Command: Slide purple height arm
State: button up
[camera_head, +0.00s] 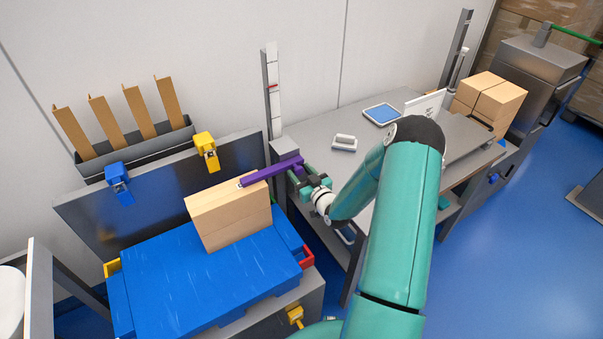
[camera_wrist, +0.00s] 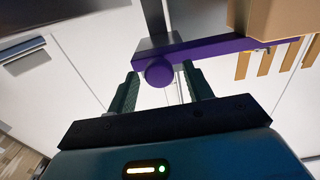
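In the wrist view the purple arm (camera_wrist: 215,49) runs across the top, with a round purple knob (camera_wrist: 158,72) facing me. My gripper (camera_head: 303,178) is at the post end of the arm. In the wrist view its two fingers (camera_wrist: 160,76) stand apart on either side of the knob, with a gap seen on each side. How deep the knob sits between them is unclear.
The post (camera_head: 271,90) carries a white scale with a red mark. Behind are yellow (camera_head: 206,150) and blue (camera_head: 119,182) clamps. A grey table (camera_head: 300,135) holds a tablet (camera_head: 382,113).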

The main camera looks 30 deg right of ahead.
jog(key=s, duration=1.3)
jog(key=shift+s, duration=0.4)
